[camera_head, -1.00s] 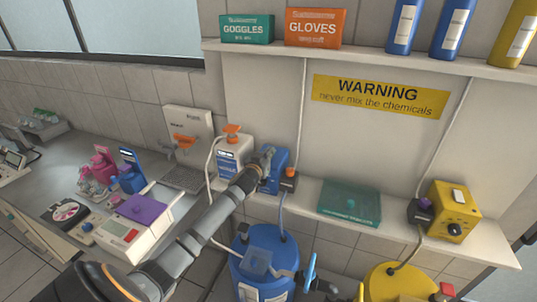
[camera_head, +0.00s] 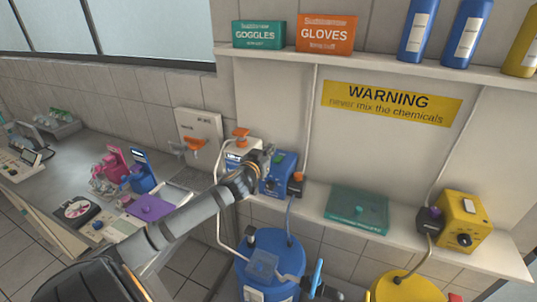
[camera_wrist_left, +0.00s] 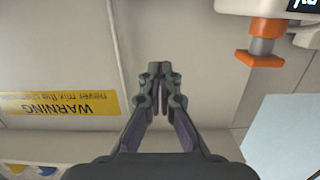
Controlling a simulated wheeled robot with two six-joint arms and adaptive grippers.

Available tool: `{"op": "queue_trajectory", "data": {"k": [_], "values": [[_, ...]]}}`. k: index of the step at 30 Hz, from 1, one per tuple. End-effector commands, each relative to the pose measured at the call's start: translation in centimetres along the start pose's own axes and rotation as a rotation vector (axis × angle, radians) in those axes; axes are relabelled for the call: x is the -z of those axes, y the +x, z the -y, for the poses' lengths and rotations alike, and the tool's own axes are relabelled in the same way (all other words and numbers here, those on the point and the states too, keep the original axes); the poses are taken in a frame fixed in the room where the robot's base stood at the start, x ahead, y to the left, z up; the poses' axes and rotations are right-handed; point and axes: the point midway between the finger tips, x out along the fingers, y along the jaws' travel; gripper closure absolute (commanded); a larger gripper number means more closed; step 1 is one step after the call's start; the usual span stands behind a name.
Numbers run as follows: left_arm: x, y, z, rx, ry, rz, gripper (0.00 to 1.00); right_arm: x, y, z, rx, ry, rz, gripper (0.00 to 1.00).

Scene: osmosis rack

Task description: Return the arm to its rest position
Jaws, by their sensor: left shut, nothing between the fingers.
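My left arm reaches in from the lower left in the head view. Its gripper (camera_head: 268,152) is at the white and blue devices on the lower shelf, partly covering them. In the left wrist view the left gripper (camera_wrist_left: 160,72) is shut, its fingertips together with nothing between them. The blue device (camera_head: 280,176) stands just right of the gripper, and the white device (camera_head: 236,152) with an orange top is partly hidden behind it.
A teal box (camera_head: 357,210) and a yellow device (camera_head: 459,222) stand farther right on the shelf. A blue barrel (camera_head: 270,275) and a yellow barrel (camera_head: 405,289) stand below. A warning sign (camera_head: 391,103) is on the wall. Lab devices crowd the left bench.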

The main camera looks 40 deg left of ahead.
Motion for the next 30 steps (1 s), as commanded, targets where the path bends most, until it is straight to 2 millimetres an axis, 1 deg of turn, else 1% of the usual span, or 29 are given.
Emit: {"op": "queue_trajectory", "data": {"k": [3,6,22,24,26,29,30], "values": [[0.3,-1.0,-0.1,-0.003,0.003,-0.001,1.0,0.0,0.1,0.1,0.001,0.0,0.0,0.65],[0.4,-1.3,-0.1,-0.002,0.0,-0.001,1.0,0.0,0.1,0.1,0.002,0.001,0.0,0.65],[0.5,-1.4,-0.1,-0.002,-0.003,-0.001,1.0,-0.1,0.1,0.2,0.003,0.001,0.001,0.65],[0.2,-1.5,-0.2,0.0,-0.002,0.005,1.0,-0.1,0.1,0.3,0.003,0.001,0.001,0.65],[-1.0,-2.0,-0.5,0.009,0.0,0.032,1.0,-0.1,0.1,0.3,0.003,0.001,0.001,0.65],[-5.9,-4.2,-1.4,0.049,0.023,0.155,1.0,-0.1,0.1,0.3,0.003,0.001,0.001,0.65],[-8.5,-5.7,-1.9,0.066,0.042,0.232,1.0,-0.1,0.1,0.3,0.003,0.001,0.001,0.65]]}}
